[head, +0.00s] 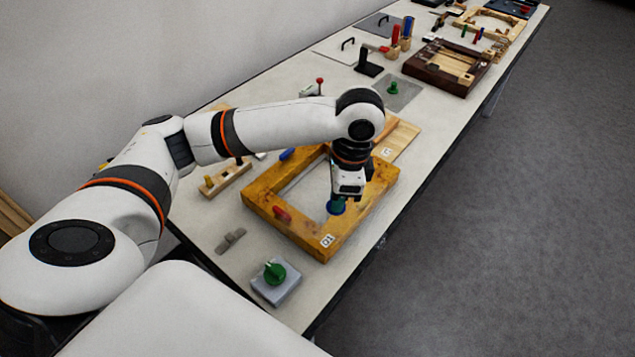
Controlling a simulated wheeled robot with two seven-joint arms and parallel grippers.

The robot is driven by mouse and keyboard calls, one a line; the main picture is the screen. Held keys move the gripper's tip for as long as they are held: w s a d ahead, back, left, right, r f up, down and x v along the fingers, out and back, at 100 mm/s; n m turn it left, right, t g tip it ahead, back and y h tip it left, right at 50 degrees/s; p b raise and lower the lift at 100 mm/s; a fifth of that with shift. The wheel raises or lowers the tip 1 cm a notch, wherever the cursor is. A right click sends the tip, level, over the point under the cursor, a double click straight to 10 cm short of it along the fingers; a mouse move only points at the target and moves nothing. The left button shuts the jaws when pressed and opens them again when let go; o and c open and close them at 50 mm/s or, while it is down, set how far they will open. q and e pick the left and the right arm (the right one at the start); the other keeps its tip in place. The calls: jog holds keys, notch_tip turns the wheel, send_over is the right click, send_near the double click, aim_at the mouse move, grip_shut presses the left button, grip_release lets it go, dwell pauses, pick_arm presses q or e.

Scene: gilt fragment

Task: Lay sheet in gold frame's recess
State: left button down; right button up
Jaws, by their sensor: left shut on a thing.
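The gold frame (262,204) lies flat on the table, a wooden rectangle with a pale opening. My wrist hides most of the grip. My right gripper is not in view.
A red piece (282,214) and a blue piece (287,154) sit on the frame. A grey block with a green knob (275,272) stands in front. A wooden peg block (226,180) lies left. A dark frame (447,67) and handled plates stand farther back. The table's right edge is close.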

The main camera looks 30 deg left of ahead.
pick_arm(q)
jog(key=w+a+m, duration=0.1)
jog(key=m, duration=0.2)
jog(key=w+m, duration=0.2)
jog(key=m, duration=0.1)
jog(key=w+a+m+t, duration=0.1)
jog(key=m, duration=0.2)
jog(key=shift+w+a+f+m, duration=0.1)
jog(key=shift+w+a+m, duration=0.15)
jog(key=shift+a+m, duration=0.15)
jog(key=w+a+m+t+h, duration=0.1)
jog(key=w+a+m, duration=0.5)
jog(key=m, duration=0.8)
jog(key=f, duration=0.4)
jog(key=s+a+f+p, duration=0.1)
jog(key=f, duration=0.2)
jog(key=shift+f, duration=1.7)
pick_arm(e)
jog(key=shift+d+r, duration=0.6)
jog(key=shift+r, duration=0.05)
pick_arm(q)
jog(key=shift+f, duration=0.1)
jog(key=c, duration=1.3)
grip_release()
jog(key=shift+o, duration=0.2)
